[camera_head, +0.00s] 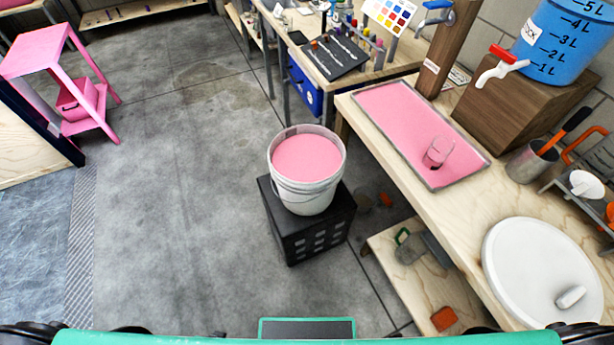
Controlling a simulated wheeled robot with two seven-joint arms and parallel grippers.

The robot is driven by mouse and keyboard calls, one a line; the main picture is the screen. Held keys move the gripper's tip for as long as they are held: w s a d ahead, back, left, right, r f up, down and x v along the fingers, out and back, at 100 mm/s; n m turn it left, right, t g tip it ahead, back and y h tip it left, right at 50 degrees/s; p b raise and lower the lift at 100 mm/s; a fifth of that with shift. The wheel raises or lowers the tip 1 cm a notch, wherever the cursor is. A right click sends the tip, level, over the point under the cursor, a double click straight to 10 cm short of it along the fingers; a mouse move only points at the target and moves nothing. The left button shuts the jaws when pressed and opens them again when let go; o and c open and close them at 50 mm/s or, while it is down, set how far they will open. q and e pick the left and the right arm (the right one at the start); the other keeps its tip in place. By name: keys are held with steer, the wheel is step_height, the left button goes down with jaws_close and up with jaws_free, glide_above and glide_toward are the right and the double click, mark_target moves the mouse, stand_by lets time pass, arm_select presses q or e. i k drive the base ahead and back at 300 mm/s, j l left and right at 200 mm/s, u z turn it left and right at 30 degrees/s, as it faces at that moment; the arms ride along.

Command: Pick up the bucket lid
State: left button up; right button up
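The bucket lid (535,262) is a white round disc with a small light handle (570,297). It lies flat on the wooden workbench at the lower right, near the bench's front edge. The white bucket (305,195) stands upright and open on a black crate (310,235) in the middle of the view. It is filled nearly to the rim with pink material. Neither of my grippers is in view. Only dark parts of my body show at the bottom corners, with a green edge between them.
A pink-filled tray (462,180) with a clear cup (437,152) lies on the workbench (385,190). A metal container (532,162) and a rack (580,195) stand behind the lid. A blue water tank (565,45) sits on a wooden block. The floor (170,210) left of the bucket is clear.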

mark_target(540, 278)
steer(key=z, duration=2.2)
